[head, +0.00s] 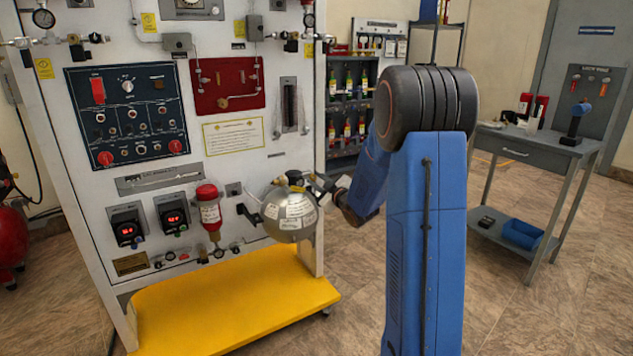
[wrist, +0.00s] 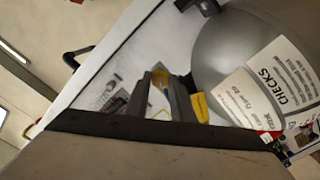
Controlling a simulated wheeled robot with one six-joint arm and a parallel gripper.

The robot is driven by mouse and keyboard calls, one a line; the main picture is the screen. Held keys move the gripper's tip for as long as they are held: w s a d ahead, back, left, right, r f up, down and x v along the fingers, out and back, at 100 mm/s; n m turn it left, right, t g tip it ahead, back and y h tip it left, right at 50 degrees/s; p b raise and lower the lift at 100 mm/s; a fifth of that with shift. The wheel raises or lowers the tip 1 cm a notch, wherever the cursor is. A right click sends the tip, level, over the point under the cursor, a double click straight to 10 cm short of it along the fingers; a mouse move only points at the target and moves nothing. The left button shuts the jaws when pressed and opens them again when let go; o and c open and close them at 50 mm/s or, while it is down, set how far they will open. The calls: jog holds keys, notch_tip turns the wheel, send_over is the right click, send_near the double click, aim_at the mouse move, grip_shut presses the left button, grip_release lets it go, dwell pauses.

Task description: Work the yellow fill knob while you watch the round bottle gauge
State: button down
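The round grey bottle (head: 290,212) with white labels is mounted on the front of the white panel, at its lower right. It also fills the upper right of the wrist view (wrist: 215,55). A small yellow part shows at the top of the bottle in the head view, too small to make out as a knob. My gripper (head: 318,184) is beside the bottle's top right. In the wrist view its two grey fingers (wrist: 163,90) stand apart, with a brass-yellow piece between them. Another yellow piece (wrist: 200,107) shows right of the fingers. Contact is unclear. I cannot make out the gauge's face.
The white panel (head: 225,165) carries gauges, switches, a red cylinder (head: 209,211) and two red-lit displays. A yellow base (head: 235,305) juts out below. A grey side table (head: 530,150) stands at right, with open floor between.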

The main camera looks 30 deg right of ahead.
jog(key=shift+m, duration=0.3)
jog(key=m, duration=1)
jog(key=shift+d, duration=0.1)
dwell(0.6)
jog(key=c, duration=1.5)
grip_release()
jog(key=s, duration=1.7)
jog(key=shift+s+d, duration=0.2)
jog(key=shift+d, duration=0.1)
